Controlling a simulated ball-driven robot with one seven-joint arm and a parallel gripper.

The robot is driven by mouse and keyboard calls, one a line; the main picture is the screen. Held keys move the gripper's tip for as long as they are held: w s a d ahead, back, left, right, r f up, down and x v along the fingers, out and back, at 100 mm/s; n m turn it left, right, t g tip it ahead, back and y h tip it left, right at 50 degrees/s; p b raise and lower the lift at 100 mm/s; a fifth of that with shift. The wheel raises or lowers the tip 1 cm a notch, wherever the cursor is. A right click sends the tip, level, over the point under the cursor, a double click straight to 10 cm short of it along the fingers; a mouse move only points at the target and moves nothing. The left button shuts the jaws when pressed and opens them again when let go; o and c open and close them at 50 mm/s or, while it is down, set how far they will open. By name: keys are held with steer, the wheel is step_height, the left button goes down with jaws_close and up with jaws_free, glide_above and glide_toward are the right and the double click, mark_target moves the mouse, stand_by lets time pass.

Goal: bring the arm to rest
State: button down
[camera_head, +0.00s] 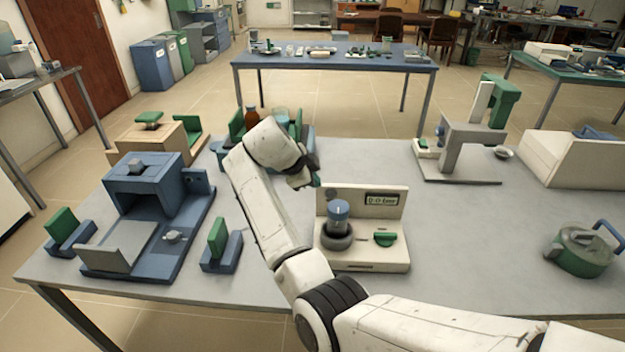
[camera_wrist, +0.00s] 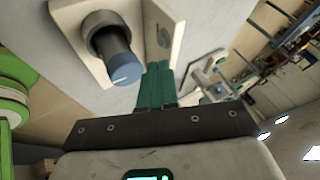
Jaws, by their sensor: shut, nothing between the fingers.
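My arm reaches in from the lower right of the head view and bends up over the grey table (camera_head: 470,290). My gripper (camera_head: 315,182) is above the table, just behind and left of a cream device with a small display (camera_head: 385,228). In the wrist view my gripper (camera_wrist: 157,75) shows its green fingers together, with nothing between them. A blue-capped jar (camera_head: 339,212) stands on the device's dark ring, apart from my gripper. The jar also shows in the wrist view (camera_wrist: 122,68). My arm hides part of the table.
A blue muffle furnace (camera_head: 148,188) with its door lowered stands at left. Behind my gripper is a green rack (camera_head: 237,125) with bottles. A grey stand with a green head (camera_head: 497,100) and a green kettle-like vessel (camera_head: 578,252) are at right. The table between is clear.

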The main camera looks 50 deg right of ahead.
steer(key=shift+f, duration=0.1)
stand_by(0.3)
steer(key=s+a+f+n+t+y, duration=0.3)
steer(key=s+a+f+n, duration=0.75)
steer(key=n, duration=0.35)
steer(key=s+a+f+n+t+y, duration=0.15)
steer(key=s+a+n+y, duration=0.25)
steer(key=s+a+n, duration=0.95)
steer(key=s+d+f+g, duration=0.1)
steer(key=s+f+g, duration=0.2)
steer(key=s+f, duration=0.3)
steer(key=s+m, duration=0.1)
steer(key=s, duration=0.3)
steer(key=shift+s+d, duration=0.3)
steer(key=shift+d, duration=0.05)
